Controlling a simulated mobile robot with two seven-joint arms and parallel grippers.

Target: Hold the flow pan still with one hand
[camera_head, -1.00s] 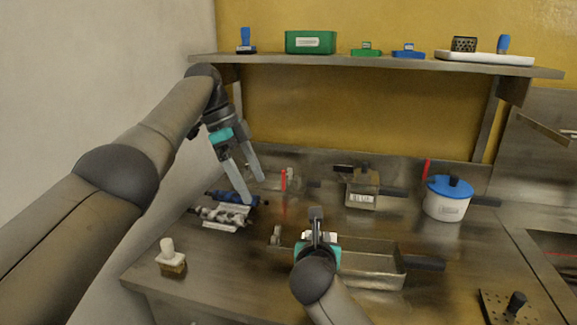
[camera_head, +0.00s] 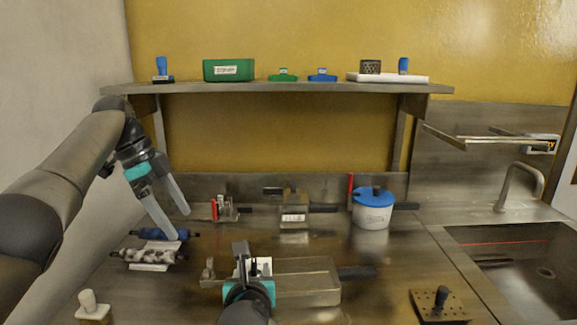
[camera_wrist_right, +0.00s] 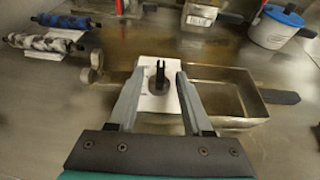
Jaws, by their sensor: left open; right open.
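A shallow rectangular metal pan (camera_head: 318,278), which looks like the flow pan, sits on the steel worktop with its dark handle (camera_head: 357,272) pointing right. It also shows in the right wrist view (camera_wrist_right: 240,121). My right gripper (camera_head: 241,255) is open at the pan's left end. In the right wrist view, its fingers (camera_wrist_right: 159,75) stand apart on either side of a white plate (camera_wrist_right: 158,100) with a dark upright part. I cannot tell whether they touch anything. My left gripper (camera_head: 180,225) is open and empty, above the rollers at the left.
Two rollers (camera_head: 150,256) lie at the left. A small labelled metal pot (camera_head: 294,213) and a blue-lidded white pot (camera_head: 372,217) stand behind the pan. A perforated block (camera_head: 440,304) is front right, near the sink (camera_head: 520,262). A shelf (camera_head: 290,88) runs across the back.

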